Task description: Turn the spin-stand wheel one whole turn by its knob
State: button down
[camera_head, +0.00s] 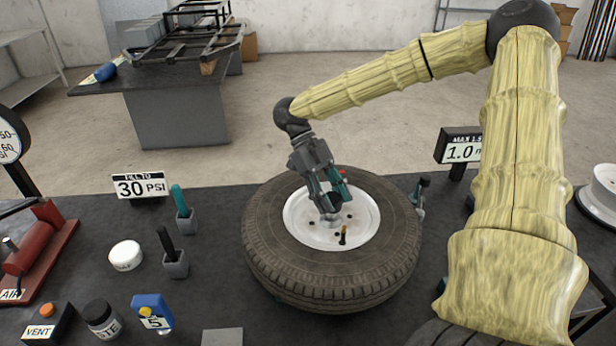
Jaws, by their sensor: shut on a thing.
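The wheel is a black tyre (268,262) on a white rim (306,232), lying flat on the dark bench. My gripper (331,205) reaches down from above over the rim's middle. Its fingers are shut on what seems to be the wheel's knob, which they mostly hide. A small dark stem with an orange-yellow part (343,235) stands on the rim just in front of the fingertips, apart from them. Several dark holes show in the rim around the hub.
A "30 PSI" sign (140,187), two tool holders (176,263), a white round tub (126,256) and small bottles stand to the left. A "1.0" sign (460,148) stands behind right. My arm covers much of the right side.

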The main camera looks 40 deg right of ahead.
jog(key=shift+n+h+p, duration=1)
jog(key=shift+n+h, duration=0.3)
jog(key=shift+n, duration=0.3)
jog(key=c, duration=0.8)
grip_release()
jog(key=shift+s+d, duration=0.1)
jog(key=shift+r, duration=0.1)
jog(key=v, duration=1.2)
